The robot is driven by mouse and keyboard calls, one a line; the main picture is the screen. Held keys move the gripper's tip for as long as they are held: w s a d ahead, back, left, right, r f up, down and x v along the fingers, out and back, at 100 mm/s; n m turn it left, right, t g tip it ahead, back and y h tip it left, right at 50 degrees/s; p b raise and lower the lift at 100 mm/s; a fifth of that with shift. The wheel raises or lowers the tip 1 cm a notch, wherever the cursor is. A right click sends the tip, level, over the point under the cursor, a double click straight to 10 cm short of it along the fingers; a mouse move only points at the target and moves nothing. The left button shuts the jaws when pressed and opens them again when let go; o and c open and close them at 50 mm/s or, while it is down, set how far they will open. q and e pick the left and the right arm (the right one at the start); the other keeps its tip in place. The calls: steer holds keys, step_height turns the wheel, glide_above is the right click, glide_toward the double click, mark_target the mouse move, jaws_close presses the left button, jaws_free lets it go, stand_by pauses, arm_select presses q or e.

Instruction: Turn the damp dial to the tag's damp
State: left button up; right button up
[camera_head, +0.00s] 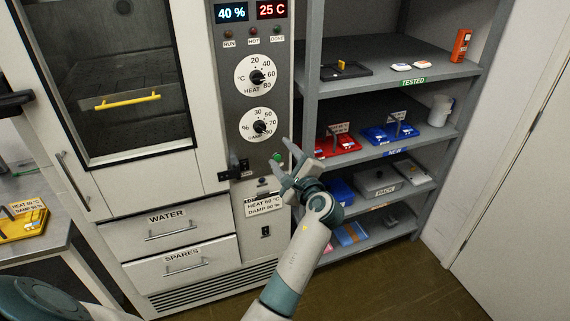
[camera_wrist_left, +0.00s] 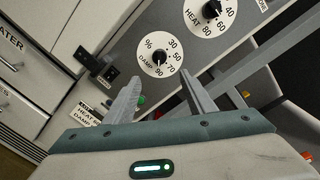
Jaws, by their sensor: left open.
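The damp dial (camera_head: 260,126) is a round white plate with a black knob, below the heat dial (camera_head: 256,76) on the cabinet's grey panel. In the left wrist view the damp dial (camera_wrist_left: 160,56) lies just beyond the fingertips, with 30 to 90 around it; its pointer is too small to read surely. My left gripper (camera_head: 279,152) is open and empty, below and right of the damp dial, apart from it. The white tag (camera_head: 264,206) under the panel reads HEAT 60 °C and a damp value whose first digit is unclear. My right gripper is not in view.
Displays above show 40 % (camera_head: 231,12) and 25 C (camera_head: 272,9). A green button (camera_head: 277,157) sits near the fingertips; a black latch (camera_head: 235,170) juts out left of it. A grey shelf (camera_head: 395,139) with trays stands close at the right.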

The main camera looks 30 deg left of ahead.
arm_select(q)
steer(key=shift+v, duration=0.9)
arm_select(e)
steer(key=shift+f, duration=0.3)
arm_select(q)
steer(key=shift+f, duration=0.15)
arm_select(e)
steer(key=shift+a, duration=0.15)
